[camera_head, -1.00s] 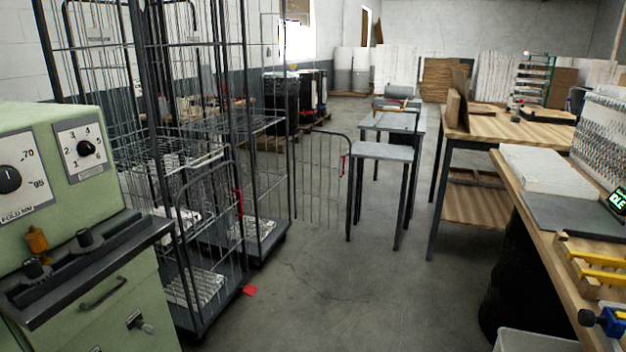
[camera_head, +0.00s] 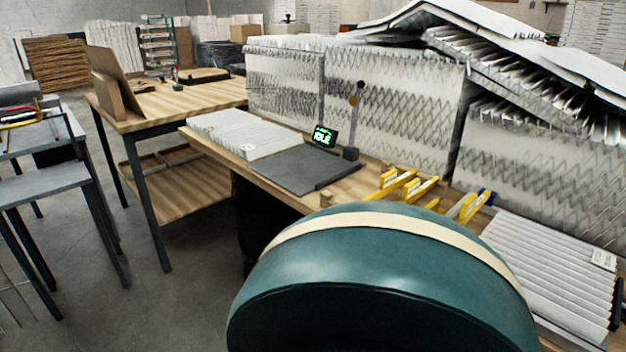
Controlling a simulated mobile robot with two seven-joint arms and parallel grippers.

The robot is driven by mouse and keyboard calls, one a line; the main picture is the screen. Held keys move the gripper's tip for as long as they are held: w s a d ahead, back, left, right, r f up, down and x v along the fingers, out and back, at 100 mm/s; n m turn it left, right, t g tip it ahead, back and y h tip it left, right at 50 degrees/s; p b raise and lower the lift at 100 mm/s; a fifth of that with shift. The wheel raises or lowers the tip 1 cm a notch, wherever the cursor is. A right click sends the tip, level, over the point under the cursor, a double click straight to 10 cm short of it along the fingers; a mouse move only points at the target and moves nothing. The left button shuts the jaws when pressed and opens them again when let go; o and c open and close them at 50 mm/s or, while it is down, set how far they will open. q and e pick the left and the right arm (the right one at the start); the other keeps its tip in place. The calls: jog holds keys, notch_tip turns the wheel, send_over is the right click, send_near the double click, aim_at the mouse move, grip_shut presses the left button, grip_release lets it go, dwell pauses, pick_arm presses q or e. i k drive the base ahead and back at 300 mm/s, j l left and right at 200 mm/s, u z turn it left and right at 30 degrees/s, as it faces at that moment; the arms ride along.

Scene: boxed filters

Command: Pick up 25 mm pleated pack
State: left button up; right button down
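A flat white pleated pack (camera_head: 238,134) lies near the left end of the wooden workbench, beside a dark grey plate. A second pleated pack (camera_head: 552,272), white with open ridges and a small tag, lies at the right of the bench. The tag is too small to read, so I cannot tell which pack is the 25 mm one. Neither gripper is in view. A large teal rounded form with a cream band, close to the camera, hides the front middle of the bench; I cannot tell what it is.
The dark plate (camera_head: 292,171) has a lit display (camera_head: 323,137) at its back. Yellow clamps (camera_head: 403,186) lie on the bench. Tall pleated panels (camera_head: 392,115) stand behind, with bent sheets above. Another wooden table (camera_head: 180,100) and grey stands are at left. Open floor shows at lower left.

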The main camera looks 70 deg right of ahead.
aim_at(569, 282)
jog(key=i+u, duration=0.1)
jog(key=u, duration=5.05)
